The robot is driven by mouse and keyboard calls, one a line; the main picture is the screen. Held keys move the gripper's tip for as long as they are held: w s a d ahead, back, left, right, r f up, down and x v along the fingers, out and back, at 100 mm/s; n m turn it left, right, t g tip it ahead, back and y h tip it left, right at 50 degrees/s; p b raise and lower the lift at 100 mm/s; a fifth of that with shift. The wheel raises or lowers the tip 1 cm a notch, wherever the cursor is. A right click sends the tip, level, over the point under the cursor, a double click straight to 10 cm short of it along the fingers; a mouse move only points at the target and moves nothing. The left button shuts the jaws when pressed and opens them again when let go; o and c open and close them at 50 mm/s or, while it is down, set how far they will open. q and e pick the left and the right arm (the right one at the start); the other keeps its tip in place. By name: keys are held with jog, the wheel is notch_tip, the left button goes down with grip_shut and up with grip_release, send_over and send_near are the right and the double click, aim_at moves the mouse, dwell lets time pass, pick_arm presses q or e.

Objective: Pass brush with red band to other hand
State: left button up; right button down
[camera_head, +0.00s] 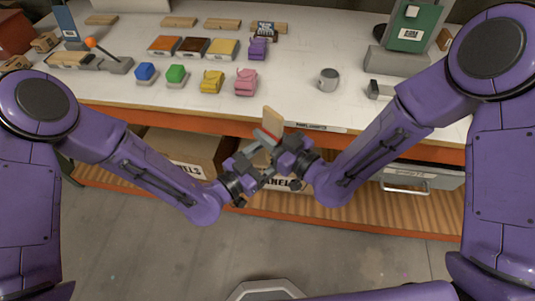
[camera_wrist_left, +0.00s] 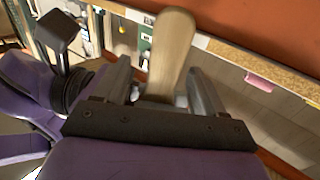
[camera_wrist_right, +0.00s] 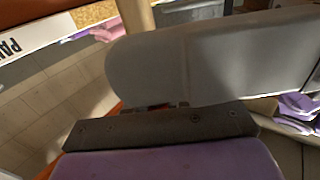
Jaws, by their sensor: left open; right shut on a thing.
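The brush, a pale wooden piece (camera_head: 272,121) with a thin red band at its lower part, stands up between my two grippers in the head view. My right gripper (camera_head: 276,146) is shut on the brush. My left gripper (camera_head: 256,152) is open close beside it. In the left wrist view the wooden handle (camera_wrist_left: 171,50) rises between the left gripper's two spread fingers (camera_wrist_left: 162,84). The right wrist view shows part of the handle (camera_wrist_right: 138,16) behind a large grey finger. The brush's lower part is hidden by the grippers.
The white worktable (camera_head: 300,103) lies beyond the grippers. A cardboard box (camera_head: 180,150) sits on the shelf below.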

pick_arm(q)
jog(key=c, duration=1.2)
jog(key=shift+o, duration=0.2)
pick_arm(e)
jog(key=c, duration=0.9)
grip_release()
jog(key=shift+c, duration=0.2)
